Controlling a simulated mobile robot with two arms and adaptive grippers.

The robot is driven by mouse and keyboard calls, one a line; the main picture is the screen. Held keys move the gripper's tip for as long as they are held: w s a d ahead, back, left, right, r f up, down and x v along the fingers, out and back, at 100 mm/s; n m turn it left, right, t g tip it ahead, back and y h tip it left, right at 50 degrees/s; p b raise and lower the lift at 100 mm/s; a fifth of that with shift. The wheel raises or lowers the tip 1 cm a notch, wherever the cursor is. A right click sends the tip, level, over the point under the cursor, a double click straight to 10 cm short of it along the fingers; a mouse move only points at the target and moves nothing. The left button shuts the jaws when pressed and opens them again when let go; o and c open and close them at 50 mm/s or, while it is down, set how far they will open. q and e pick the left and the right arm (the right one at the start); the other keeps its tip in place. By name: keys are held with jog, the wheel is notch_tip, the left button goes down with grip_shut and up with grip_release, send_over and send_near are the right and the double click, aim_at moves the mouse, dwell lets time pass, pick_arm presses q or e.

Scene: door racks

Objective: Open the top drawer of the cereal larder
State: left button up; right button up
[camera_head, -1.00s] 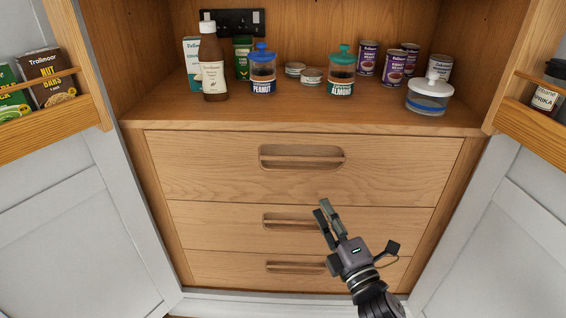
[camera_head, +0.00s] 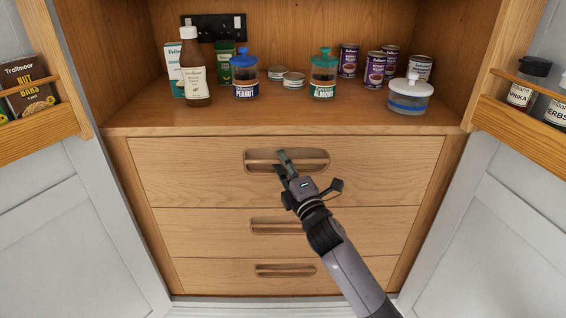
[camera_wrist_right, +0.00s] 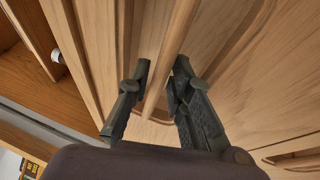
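The top drawer (camera_head: 385,175) of the wooden larder is closed, its front flush with the drawers below. Its handle is a horizontal wooden bar (camera_head: 312,163) across a rounded recess, and it also shows in the right wrist view (camera_wrist_right: 180,35). My right gripper (camera_head: 283,163) is at the left part of this handle, covering some of it. In the right wrist view the gripper (camera_wrist_right: 162,75) has its fingers apart, one on each side of the bar. A gap shows beside the bar, so they are not closed on it. My left gripper is out of view.
A middle drawer (camera_head: 370,228) and a bottom drawer (camera_head: 215,275) are below, both closed. Jars, tins and a sauce bottle (camera_head: 194,75) stand on the shelf above. Open grey doors with wooden racks (camera_head: 40,129) flank the larder on both sides.

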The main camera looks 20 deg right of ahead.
jog(key=shift+w+r, duration=0.1)
jog(key=shift+w, duration=0.2)
grip_shut()
dwell(0.6)
